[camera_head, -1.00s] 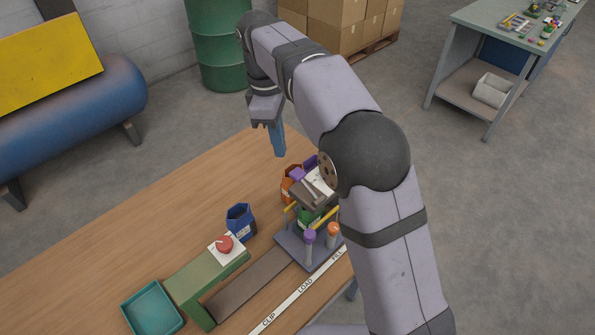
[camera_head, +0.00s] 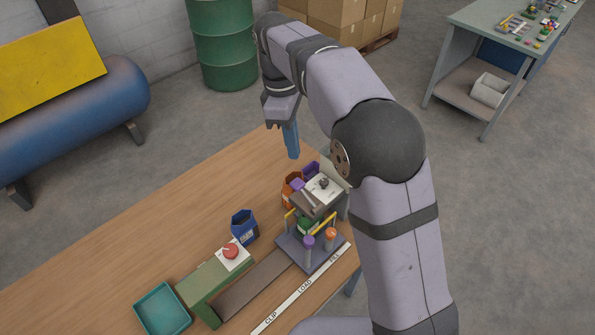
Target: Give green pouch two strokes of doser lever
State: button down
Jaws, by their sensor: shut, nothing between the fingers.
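The green pouch (camera_head: 306,229) stands at the fill end of the track, under the doser, and is partly hidden by it. The doser has a white top (camera_head: 323,189) with a dark knob and a grey spout part below.
An orange pouch (camera_head: 290,188) and a purple pouch (camera_head: 312,168) stand just behind the doser. A teal tray (camera_head: 162,310) is at the front left. The left tabletop is clear.

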aim_at(298, 183)
jog(key=f, duration=0.3)
jog(key=shift+w+f+t+b, duration=0.2)
jog(key=shift+w+t+b, duration=0.1)
jog(key=shift+w, duration=0.05)
jog(key=shift+f, duration=0.1)
jog(key=f+b, duration=0.6)
jog(key=shift+d+f+b, duration=0.35)
jog(key=shift+f, duration=0.05)
dwell(0.4)
